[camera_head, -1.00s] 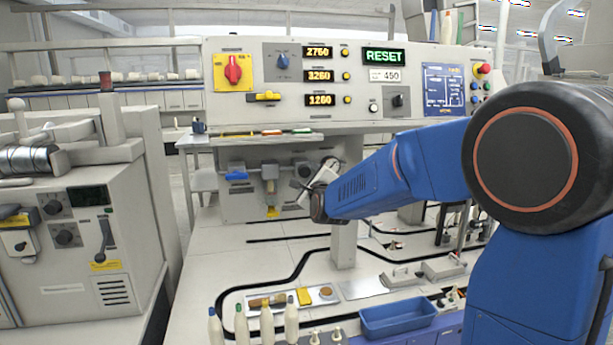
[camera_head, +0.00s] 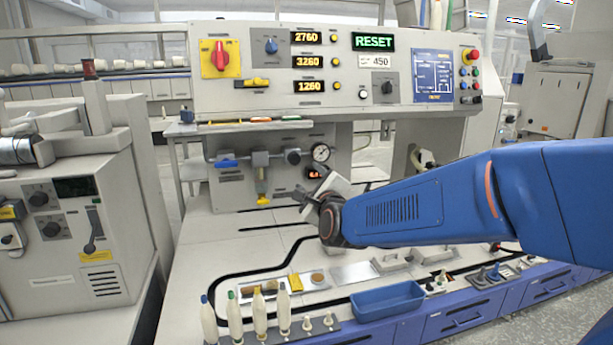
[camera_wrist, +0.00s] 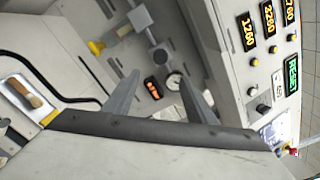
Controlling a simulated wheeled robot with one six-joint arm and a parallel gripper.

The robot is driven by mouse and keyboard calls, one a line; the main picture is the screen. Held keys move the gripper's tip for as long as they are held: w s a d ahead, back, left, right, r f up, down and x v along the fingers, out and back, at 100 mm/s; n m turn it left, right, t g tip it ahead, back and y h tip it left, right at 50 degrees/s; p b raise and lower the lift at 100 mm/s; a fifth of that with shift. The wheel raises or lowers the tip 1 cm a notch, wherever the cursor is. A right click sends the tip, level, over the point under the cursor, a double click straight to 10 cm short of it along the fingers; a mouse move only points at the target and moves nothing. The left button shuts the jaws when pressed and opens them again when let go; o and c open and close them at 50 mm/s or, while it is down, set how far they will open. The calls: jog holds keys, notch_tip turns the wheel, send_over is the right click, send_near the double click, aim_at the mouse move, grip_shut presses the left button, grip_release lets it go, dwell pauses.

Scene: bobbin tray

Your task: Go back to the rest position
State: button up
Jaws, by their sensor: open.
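My gripper (camera_head: 312,192) hangs at the end of my blue arm, over the middle of the white bench and in front of the lower panel with the gauge. In the wrist view the two grey fingers of my gripper (camera_wrist: 157,88) stand well apart. Nothing is between them, so the gripper is open and empty. Beyond the fingers are the round gauge (camera_wrist: 174,81) and a small red display. The gripper appears clear of the bench surface.
The control panel (camera_head: 340,105) with RESET lit stands behind. A grey machine (camera_head: 70,225) stands at left. The bench's left middle is free.

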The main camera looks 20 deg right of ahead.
jog(key=shift+s, duration=0.5)
jog(key=shift+s, duration=0.1)
jog(key=s+d+f+n+g, duration=0.2)
jog(key=s+f+n+g, duration=0.2)
jog(key=s+n, duration=0.4)
jog(key=s+d+f+n+g, duration=0.2)
jog(key=s+f+n+g, duration=0.2)
jog(key=s, duration=1.1)
jog(key=s+d+f+n+g, duration=0.3)
jog(key=s+f+n+g, duration=0.2)
jog(key=s+f+n, duration=0.4)
jog(key=s+n, duration=0.3)
jog(key=n, duration=0.1)
dwell(3.8)
